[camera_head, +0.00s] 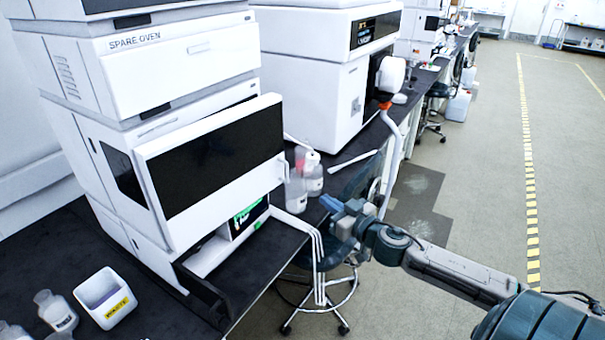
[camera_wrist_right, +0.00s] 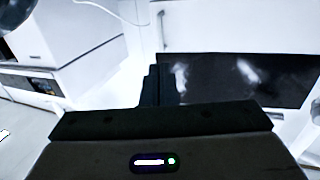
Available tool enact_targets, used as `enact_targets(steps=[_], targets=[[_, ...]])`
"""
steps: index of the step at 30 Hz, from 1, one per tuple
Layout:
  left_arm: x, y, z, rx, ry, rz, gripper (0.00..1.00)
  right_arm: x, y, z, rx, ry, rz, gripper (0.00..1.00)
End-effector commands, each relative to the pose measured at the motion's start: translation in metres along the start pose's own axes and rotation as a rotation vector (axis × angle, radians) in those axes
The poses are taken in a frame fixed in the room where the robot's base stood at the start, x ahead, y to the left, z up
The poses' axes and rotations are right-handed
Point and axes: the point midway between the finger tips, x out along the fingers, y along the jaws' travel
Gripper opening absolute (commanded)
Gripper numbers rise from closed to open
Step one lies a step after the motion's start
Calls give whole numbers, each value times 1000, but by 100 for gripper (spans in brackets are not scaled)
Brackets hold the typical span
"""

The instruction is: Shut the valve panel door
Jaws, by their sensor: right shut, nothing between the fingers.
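The valve panel door appears to be the white-framed panel with a dark window (camera_head: 215,155) on the front of the instrument stack. It stands out from the stack at a tilt, with an open bay and a small green-lit display (camera_head: 250,212) showing below it. My right gripper (camera_head: 332,204) is to the right of the door and apart from it, over the bench's front edge. In the right wrist view its shut, empty fingers (camera_wrist_right: 158,84) point toward a white surface with a dark panel (camera_wrist_right: 240,80), probably this door. My left gripper is not in view.
A spare oven (camera_head: 180,65) sits above the door. Clear bottles (camera_head: 305,178) stand on the bench between the stack and a second white instrument (camera_head: 315,95). White tubes hang over the bench edge near my gripper. A waste bin (camera_head: 104,298) is at the lower left. A stool (camera_head: 322,255) stands below.

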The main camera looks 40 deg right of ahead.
Motion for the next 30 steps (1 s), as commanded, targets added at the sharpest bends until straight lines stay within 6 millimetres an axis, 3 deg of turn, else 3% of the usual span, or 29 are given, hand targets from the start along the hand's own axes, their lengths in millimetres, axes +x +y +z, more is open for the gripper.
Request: enact_targets(steps=[12,30], targets=[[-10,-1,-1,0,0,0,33,27,0,-2,3,6,0,0],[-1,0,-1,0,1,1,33,76,0,0,1,6,-2,0]])
